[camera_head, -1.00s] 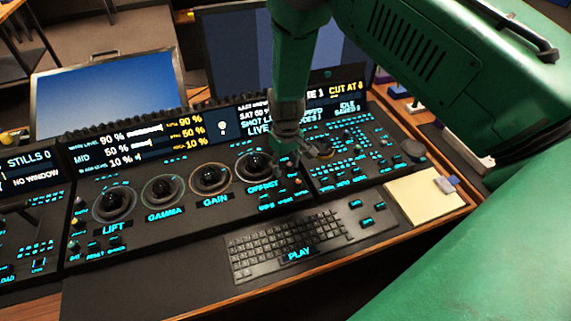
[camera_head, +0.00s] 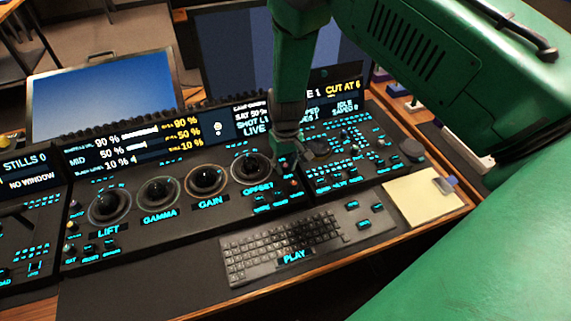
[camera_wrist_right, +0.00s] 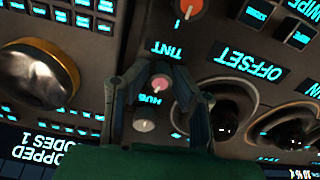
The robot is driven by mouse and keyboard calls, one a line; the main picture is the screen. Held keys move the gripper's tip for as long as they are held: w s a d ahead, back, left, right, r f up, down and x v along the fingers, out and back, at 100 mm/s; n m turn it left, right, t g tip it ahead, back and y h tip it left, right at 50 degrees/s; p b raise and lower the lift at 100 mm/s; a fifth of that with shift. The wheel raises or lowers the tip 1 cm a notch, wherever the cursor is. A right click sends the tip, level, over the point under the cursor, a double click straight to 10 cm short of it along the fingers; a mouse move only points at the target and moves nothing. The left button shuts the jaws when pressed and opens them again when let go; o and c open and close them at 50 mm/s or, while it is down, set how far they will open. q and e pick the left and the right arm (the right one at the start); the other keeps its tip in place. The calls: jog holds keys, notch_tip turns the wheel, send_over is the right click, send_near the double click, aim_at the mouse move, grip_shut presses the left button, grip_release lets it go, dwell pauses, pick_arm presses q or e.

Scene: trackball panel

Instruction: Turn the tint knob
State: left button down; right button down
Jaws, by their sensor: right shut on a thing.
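The tint knob (camera_wrist_right: 160,83) is a small pinkish cap beside the upside-down TINT label in the right wrist view. My right gripper (camera_wrist_right: 161,76) is shut on it, with a dark finger on each side. A grey knob (camera_wrist_right: 145,125) by the HUE label sits just behind, between the finger bases. An orange-red knob (camera_wrist_right: 188,8) lies beyond the TINT label. In the head view my right gripper (camera_head: 288,158) reaches down to the panel right of the OFFSET trackball (camera_head: 252,168); its fingertips and the tint knob are hard to make out there. My left gripper is not in view.
The GAIN (camera_head: 206,179), GAMMA (camera_head: 159,192) and LIFT (camera_head: 109,206) trackballs run leftward. A keyboard (camera_head: 280,248) lies in front, with a yellow note pad (camera_head: 424,200) at right. A large metallic dial (camera_wrist_right: 38,72) stands beside the gripper in the wrist view.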

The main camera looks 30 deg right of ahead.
jog(key=shift+w+d+r+m, duration=0.1)
jog(key=shift+d+m, duration=0.15)
jog(key=shift+m, duration=0.15)
jog(key=m, duration=0.3)
jog(key=shift+a, duration=0.3)
jog(key=shift+d+m, duration=0.15)
jog(key=shift+m, duration=0.85)
jog(key=c, duration=1.4)
grip_release()
